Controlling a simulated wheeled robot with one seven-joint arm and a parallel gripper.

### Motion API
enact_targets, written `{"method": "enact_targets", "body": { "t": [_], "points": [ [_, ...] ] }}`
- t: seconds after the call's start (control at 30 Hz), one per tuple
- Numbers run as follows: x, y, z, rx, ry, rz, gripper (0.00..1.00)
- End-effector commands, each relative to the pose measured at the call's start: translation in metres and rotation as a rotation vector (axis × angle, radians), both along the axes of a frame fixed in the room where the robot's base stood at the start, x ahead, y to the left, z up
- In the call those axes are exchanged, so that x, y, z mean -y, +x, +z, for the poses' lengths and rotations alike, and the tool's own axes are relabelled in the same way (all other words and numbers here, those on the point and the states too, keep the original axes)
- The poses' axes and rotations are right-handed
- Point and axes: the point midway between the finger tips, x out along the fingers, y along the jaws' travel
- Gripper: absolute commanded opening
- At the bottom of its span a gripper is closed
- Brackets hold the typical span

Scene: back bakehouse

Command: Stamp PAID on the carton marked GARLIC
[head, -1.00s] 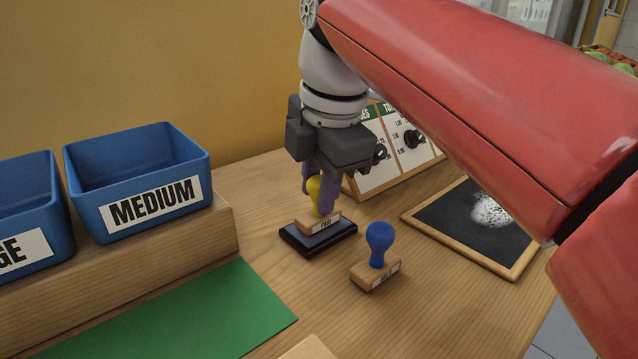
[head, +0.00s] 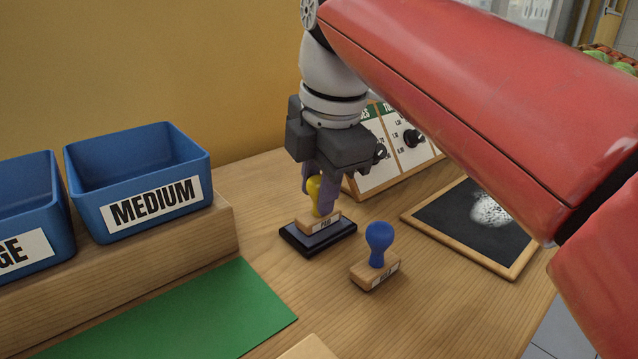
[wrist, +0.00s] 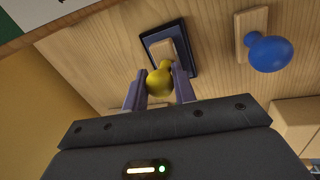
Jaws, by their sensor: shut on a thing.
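My gripper (head: 323,190) is shut on the yellow knob of the PAID stamp (head: 314,193). The stamp's wooden block, with a PAID label on its side, is upright on the black ink pad (head: 318,236). In the wrist view the yellow knob (wrist: 159,83) sits between my gripper's fingers (wrist: 160,85), with the ink pad (wrist: 188,62) beyond. No carton marked GARLIC can be made out in either view.
A blue-handled stamp (head: 378,250) stands right of the pad. A green mat (head: 200,315) lies in front. Blue bins, one marked MEDIUM (head: 140,185), stand on a wooden step at left. A dark framed board (head: 470,225) lies at right; a price board (head: 385,160) stands behind.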

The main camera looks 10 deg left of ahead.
Motion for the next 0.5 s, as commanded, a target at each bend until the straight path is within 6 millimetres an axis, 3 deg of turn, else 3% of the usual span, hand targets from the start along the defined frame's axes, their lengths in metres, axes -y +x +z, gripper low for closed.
{"method": "enact_targets", "body": {
  "t": [0.5],
  "points": [
    [0.000,0.001,0.032,-0.002,-0.001,0.000,0.12]
  ]
}}
